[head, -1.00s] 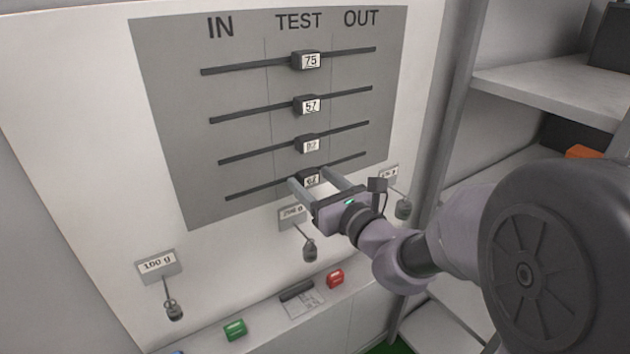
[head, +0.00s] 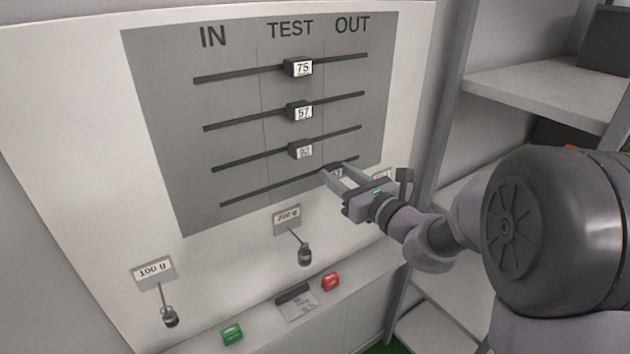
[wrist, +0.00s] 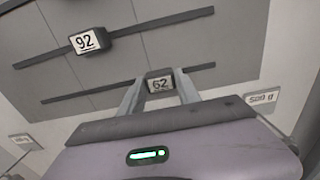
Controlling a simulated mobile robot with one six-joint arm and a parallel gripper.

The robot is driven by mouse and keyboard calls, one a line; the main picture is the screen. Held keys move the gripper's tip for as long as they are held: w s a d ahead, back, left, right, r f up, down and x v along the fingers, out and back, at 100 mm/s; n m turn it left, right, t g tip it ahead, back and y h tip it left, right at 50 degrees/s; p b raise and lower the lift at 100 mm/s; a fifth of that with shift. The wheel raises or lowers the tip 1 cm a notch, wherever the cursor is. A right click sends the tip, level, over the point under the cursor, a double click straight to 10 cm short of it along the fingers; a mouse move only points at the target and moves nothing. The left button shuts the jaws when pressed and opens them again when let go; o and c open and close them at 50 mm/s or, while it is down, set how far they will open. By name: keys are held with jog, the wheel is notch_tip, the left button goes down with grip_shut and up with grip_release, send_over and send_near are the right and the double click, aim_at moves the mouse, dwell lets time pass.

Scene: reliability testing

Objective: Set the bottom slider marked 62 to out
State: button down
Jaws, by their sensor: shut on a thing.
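The bottom slider marked 62 (wrist: 159,84) sits between the two fingers of my gripper (wrist: 159,90) in the wrist view. In the head view my gripper (head: 340,174) is shut on this slider, and its fingers hide most of the block. The slider is on the lowest rail (head: 265,190), right of the TEST column's right dividing line, under the OUT heading (head: 352,24). The rail runs on a little past it to the right.
Sliders 75 (head: 300,68), 57 (head: 299,111) and a third one, marked 92 (wrist: 90,41), stand in the TEST column above. Hanging weights (head: 305,256), a green button (head: 232,333) and a red button (head: 330,282) are below. Shelves (head: 545,90) stand at the right.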

aim_at(347, 159)
jog(key=w+d, duration=0.1)
jog(key=d, duration=0.1)
jog(key=w+d, duration=0.2)
jog(key=shift+d+p, duration=0.25)
jog(key=shift+p, duration=0.15)
jog(key=shift+r, duration=0.1)
jog(key=c, duration=1.2)
grip_release()
jog(key=o, duration=0.4)
jog(key=shift+w+d, duration=0.1)
jog(key=shift+d, duration=0.05)
jog(key=shift+c, duration=0.2)
